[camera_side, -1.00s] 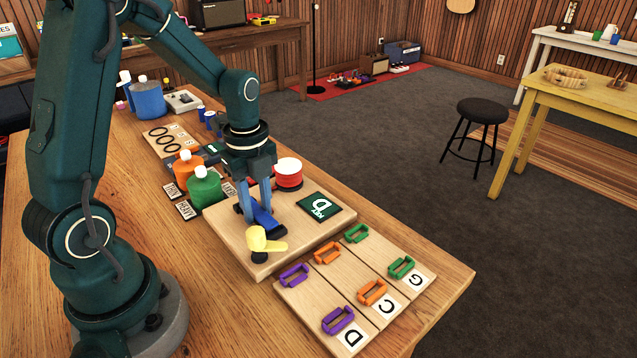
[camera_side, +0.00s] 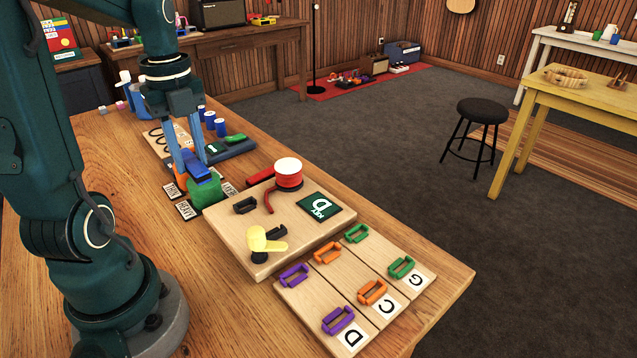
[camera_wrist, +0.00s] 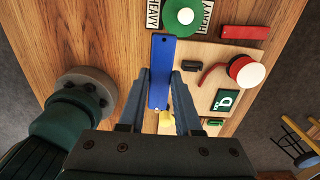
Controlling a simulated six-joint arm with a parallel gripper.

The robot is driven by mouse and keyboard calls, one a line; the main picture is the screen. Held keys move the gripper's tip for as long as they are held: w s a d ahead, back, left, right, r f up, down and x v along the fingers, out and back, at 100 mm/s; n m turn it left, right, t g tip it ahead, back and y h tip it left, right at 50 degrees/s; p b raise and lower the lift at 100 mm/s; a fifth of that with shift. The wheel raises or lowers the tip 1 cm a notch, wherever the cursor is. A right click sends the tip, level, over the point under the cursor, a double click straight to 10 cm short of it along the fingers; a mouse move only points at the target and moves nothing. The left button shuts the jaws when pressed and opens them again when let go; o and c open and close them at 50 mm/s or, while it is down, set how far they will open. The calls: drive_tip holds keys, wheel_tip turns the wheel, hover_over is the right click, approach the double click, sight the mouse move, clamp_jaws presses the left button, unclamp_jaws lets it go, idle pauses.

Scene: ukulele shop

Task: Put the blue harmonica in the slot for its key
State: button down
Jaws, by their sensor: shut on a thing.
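My gripper (camera_side: 190,168) is shut on the blue harmonica (camera_side: 202,172) and holds it in the air, in front of the green container. In the wrist view the harmonica (camera_wrist: 160,62) is a long blue bar between my two fingers (camera_wrist: 160,85). The slot board (camera_side: 338,287) at the table's near right has three lanes: D with purple brackets (camera_side: 338,320), C with orange brackets (camera_side: 372,292), G with green brackets (camera_side: 402,266). The brackets look empty. A green card (camera_side: 320,207) on the wooden base (camera_side: 225,228) reads "KEY D".
Heavy-marked cards (camera_side: 187,209) lie beside the green container (camera_side: 207,195). Blue cylinders (camera_side: 210,119) stand behind.

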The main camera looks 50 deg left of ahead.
drive_tip(key=shift+s+a+r, duration=0.35)
drive_tip(key=shift+s+a, duration=0.05)
drive_tip(key=shift+a, duration=0.05)
drive_tip(key=shift+a+n, duration=0.15)
drive_tip(key=shift+n, duration=0.25)
drive_tip(key=shift+w+a+n, duration=0.2)
drive_tip(key=shift+w+n, duration=0.05)
drive_tip(key=shift+n, duration=0.85)
drive_tip(key=w+d+f+n, duration=0.1)
drive_tip(key=w+d+n, duration=0.1)
drive_tip(key=w+d, duration=0.4)
drive_tip(key=m, duration=0.5)
approach(315, 298)
drive_tip(key=shift+f, duration=2.35)
drive_tip(key=shift+f, duration=0.75)
